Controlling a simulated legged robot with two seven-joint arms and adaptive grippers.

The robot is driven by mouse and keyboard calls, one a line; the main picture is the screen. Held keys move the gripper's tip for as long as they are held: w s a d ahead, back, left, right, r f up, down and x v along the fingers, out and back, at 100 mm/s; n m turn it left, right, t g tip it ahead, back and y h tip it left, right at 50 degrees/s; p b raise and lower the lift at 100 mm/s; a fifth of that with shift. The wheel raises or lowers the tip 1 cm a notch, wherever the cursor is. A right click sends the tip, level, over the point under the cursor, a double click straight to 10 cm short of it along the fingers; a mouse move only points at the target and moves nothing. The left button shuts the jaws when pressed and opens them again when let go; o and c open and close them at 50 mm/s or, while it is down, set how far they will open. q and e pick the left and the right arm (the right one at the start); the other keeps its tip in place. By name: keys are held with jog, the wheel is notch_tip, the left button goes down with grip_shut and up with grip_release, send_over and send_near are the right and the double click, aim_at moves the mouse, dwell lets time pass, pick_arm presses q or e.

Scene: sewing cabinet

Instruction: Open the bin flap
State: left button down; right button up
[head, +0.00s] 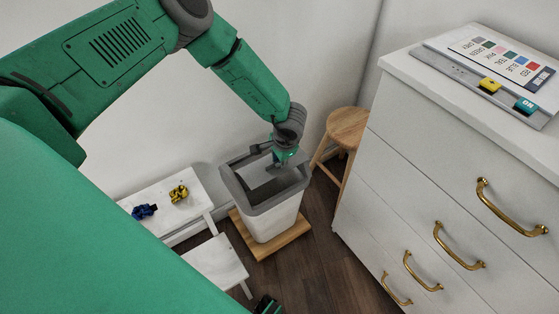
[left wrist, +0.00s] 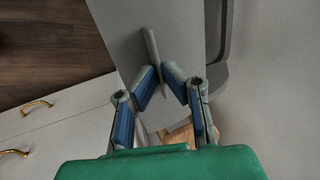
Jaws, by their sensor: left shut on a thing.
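The bin (head: 272,221) is a white tub with a grey rim, standing on the floor on a wooden board. Its grey flap (head: 260,173) lies within the rim and looks tilted, partly behind my gripper; I cannot tell its exact angle. My left gripper (head: 279,163) reaches down over the bin from above. In the left wrist view its two blue-padded fingers (left wrist: 161,74) are shut on a thin grey upright handle (left wrist: 152,48) on the flap's grey panel. Only a dark tip at the bottom edge of the head view may be my right gripper (head: 267,305).
A wooden stool (head: 347,125) stands behind the bin, right. A white cabinet (head: 440,190) with brass handles fills the right side. At left, a low white bench (head: 165,190) bears a blue and a yellow item. Dark floor (head: 310,265) is free before the bin.

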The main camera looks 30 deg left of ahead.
pick_arm(q)
jog(key=shift+w+a+r, duration=0.1)
jog(key=shift+a, duration=0.05)
dwell(0.3)
jog(key=c, duration=1.7)
grip_release()
jog(key=shift+c, duration=0.2)
jog(key=v, duration=1.2)
